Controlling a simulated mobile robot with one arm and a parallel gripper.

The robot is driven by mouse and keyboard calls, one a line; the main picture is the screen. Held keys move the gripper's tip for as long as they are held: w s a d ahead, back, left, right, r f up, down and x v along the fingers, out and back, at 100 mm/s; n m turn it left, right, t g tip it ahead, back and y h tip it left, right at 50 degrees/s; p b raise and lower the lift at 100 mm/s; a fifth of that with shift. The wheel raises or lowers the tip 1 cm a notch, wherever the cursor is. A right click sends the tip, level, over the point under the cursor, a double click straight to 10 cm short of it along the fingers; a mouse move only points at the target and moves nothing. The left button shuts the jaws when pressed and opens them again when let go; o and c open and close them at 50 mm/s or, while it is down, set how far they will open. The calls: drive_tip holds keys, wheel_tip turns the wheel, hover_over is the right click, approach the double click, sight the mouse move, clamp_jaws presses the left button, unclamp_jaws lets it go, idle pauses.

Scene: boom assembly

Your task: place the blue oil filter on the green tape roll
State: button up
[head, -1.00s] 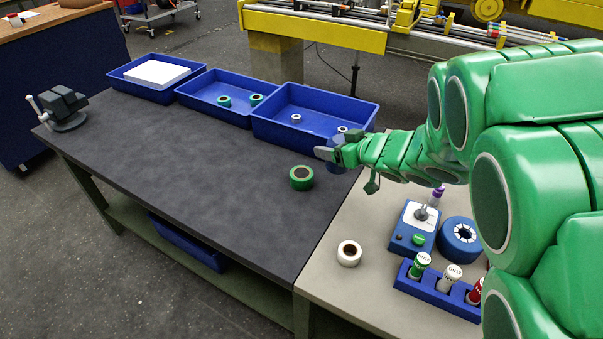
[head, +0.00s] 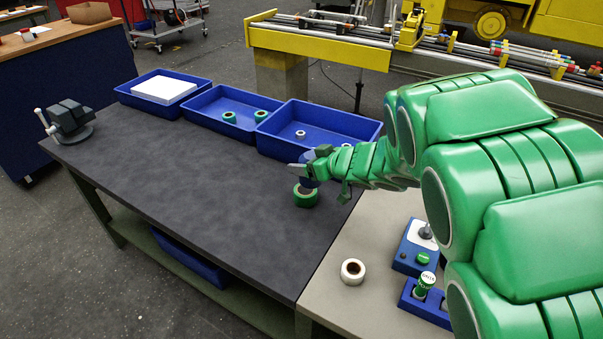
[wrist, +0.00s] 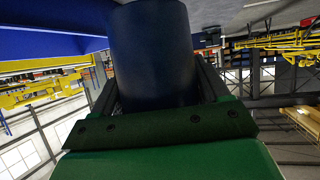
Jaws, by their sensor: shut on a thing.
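The blue oil filter (head: 309,183) is held in my gripper (head: 311,167), which is shut on it. In the wrist view the filter (wrist: 155,50) is a dark blue cylinder between the two fingers of my gripper (wrist: 158,80). The green tape roll (head: 305,198) lies flat on the dark table. In the head view the filter shows right over the roll and overlaps its back edge. I cannot tell whether they touch. Much of the filter is hidden by the gripper in the head view.
Blue bins stand along the back; the right one (head: 262,148) is close behind the gripper. A vise (head: 68,122) sits at the far left. A white tape roll (head: 352,271) and a blue control box (head: 405,262) are on the pale table. The dark table's middle is clear.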

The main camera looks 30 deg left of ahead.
drive_tip(key=shift+w+a+f, duration=0.85)
drive_tip(key=shift+w+f, duration=0.1)
drive_tip(key=shift+f, duration=0.2)
drive_tip(key=shift+w+a+f, duration=0.8)
drive_tip(key=shift+w+f, duration=0.2)
drive_tip(key=shift+f, duration=0.2)
drive_tip(key=shift+w+a+f, duration=0.85)
drive_tip(key=shift+w+f, duration=0.1)
drive_tip(key=shift+f, duration=1.75)
drive_tip(key=shift+f, duration=0.15)
drive_tip(key=o, duration=1.2)
drive_tip(key=shift+o, duration=0.2)
drive_tip(key=shift+d+r, duration=0.15)
drive_tip(key=shift+r, duration=0.05)
drive_tip(key=v, duration=1.1)
drive_tip(key=shift+d, duration=0.3)
